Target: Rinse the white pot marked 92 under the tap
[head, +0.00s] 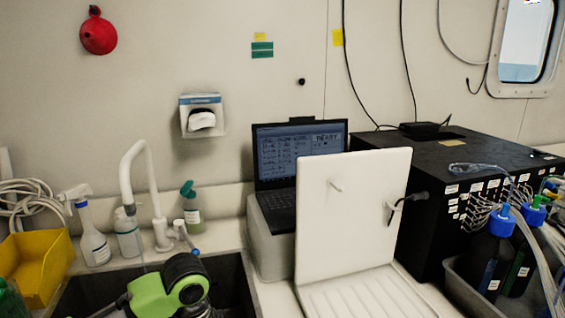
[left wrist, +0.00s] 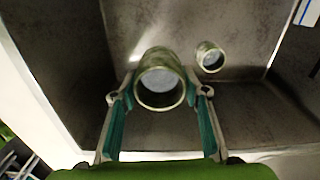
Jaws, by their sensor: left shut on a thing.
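My left gripper (head: 172,290) is over the dark sink (head: 236,282) in the head view, with its fingertips hidden. In the left wrist view, its teal fingers (left wrist: 160,96) are shut on a round pot (left wrist: 160,99), one on each side. The pot shows a greenish wall, a bright rim and a pale inside. No number is legible, so I cannot tell whether it is marked 92. The white tap (head: 152,196) stands behind the sink, its spout curving down left of my gripper. A faint line below the spout may be water. My right gripper is out of view.
A smaller round pot-like thing (left wrist: 210,57) is in the sink beyond the held pot. Bottles (head: 93,240) and a yellow bin (head: 38,266) stand left of the tap. A laptop (head: 298,160) and an upright white panel (head: 350,215) stand to the right.

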